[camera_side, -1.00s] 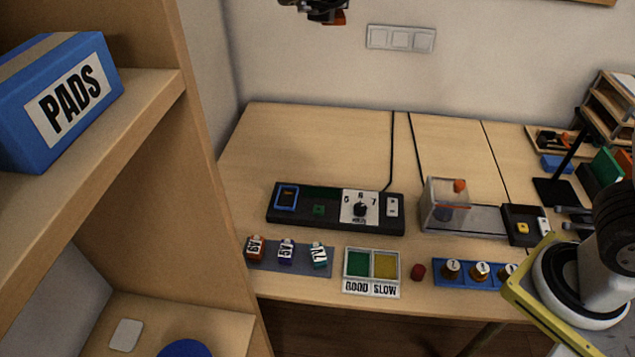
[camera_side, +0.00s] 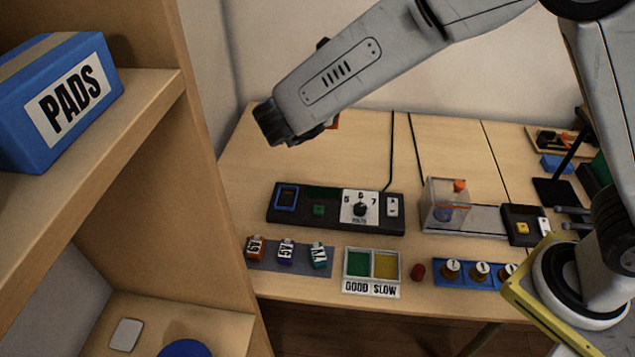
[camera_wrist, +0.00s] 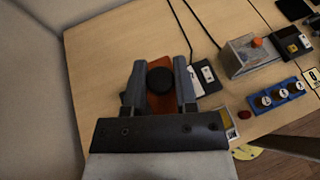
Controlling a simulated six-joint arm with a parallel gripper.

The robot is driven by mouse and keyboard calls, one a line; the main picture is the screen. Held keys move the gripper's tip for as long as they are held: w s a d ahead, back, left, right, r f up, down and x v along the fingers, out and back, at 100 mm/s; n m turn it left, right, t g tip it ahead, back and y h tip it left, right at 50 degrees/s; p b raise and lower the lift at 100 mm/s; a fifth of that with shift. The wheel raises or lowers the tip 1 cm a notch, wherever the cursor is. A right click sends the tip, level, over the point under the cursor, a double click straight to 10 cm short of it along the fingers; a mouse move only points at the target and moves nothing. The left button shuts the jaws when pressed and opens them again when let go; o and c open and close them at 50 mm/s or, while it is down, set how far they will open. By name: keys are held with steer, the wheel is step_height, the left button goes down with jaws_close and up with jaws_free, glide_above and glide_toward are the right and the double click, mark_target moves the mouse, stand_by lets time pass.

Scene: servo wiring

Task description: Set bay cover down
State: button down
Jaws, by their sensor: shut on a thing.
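The bay cover (camera_wrist: 161,103) is an orange-brown plate with a black round knob (camera_wrist: 160,80), in the wrist view. My gripper (camera_wrist: 160,84) is shut on the knob, one finger on each side, and holds the cover over the wooden bench. In the side view a sliver of the orange cover (camera_side: 335,123) shows beside my arm. My fingers are mostly hidden behind my wrist there. The cover appears raised above the back of the bench; its exact height cannot be told.
A black panel (camera_side: 335,222) with a dial and blue-framed recess stands mid-bench. In front are small labelled blocks (camera_side: 286,252) and a green-and-yellow tray (camera_side: 371,266). A clear box (camera_side: 445,207) stands right. The back-left bench (camera_side: 270,140) is bare.

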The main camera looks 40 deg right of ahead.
step_height(320, 180, down, 19)
steer(key=shift+w+f, duration=0.1)
steer(key=shift+w, duration=0.05)
glide_above(287, 200)
steer(key=shift+s+f, duration=0.2)
steer(key=shift+f, duration=4.4)
steer(key=shift+w+f, duration=0.15)
steer(key=shift+f, duration=0.05)
steer(key=shift+f, duration=0.15)
steer(key=shift+w+f, duration=0.1)
steer(key=shift+f, duration=1.4)
steer(key=shift+f, duration=0.15)
